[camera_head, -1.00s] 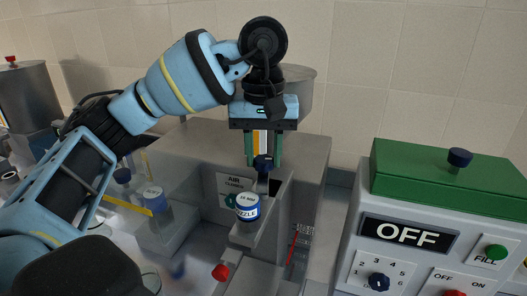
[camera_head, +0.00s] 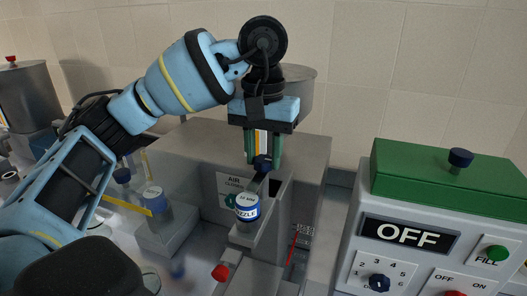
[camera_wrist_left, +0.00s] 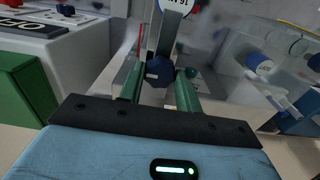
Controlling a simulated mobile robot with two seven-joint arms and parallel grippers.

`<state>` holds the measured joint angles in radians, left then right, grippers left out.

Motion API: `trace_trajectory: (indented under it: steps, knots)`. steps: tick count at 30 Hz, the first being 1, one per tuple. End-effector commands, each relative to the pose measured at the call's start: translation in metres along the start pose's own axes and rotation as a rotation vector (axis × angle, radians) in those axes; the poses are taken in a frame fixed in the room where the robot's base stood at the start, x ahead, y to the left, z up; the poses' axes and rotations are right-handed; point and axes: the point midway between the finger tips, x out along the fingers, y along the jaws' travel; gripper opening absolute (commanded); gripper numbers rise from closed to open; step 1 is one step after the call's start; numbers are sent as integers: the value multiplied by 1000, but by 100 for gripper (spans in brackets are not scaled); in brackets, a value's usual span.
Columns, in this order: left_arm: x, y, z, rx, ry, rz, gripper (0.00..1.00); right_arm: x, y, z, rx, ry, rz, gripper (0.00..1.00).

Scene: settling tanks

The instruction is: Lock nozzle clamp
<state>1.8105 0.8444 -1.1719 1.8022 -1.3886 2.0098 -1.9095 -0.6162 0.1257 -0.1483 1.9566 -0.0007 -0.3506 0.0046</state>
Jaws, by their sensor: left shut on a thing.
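The nozzle (camera_head: 247,207), a white and blue cylinder with lettering, stands upright in a grey holder on the machine. Behind it a clamp lever with a dark blue knob (camera_head: 262,163) rises at a slant. My left gripper (camera_head: 263,160) points down from above with its green fingers shut on this knob. In the left wrist view the knob (camera_wrist_left: 158,71) sits between the two green fingers, and part of the nozzle's round label (camera_wrist_left: 175,5) shows beyond it. The lever's lower end is partly hidden by the nozzle. My right gripper is not in view.
A control box (camera_head: 435,215) with a green top and an OFF display stands at the right. A red knob (camera_head: 220,272) is in front of the nozzle. Another blue and white nozzle (camera_head: 154,199) stands to the left. A metal pot (camera_head: 302,95) is behind my gripper.

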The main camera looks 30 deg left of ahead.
Motion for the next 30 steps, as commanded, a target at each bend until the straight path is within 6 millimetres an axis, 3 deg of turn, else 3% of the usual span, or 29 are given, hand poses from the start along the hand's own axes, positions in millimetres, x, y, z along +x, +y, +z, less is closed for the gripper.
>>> trace_trajectory:
  steps: [2,3,8,19,30]
  knots:
    - [0,0,0,3,-1,0,11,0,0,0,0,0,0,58]
    - [0,0,0,3,-1,0,35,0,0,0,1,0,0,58]
    - [0,0,0,2,-1,0,55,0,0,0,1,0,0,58]
    - [-5,0,0,0,2,0,55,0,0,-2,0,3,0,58]
    - [-53,0,0,-1,4,1,55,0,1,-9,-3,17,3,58]
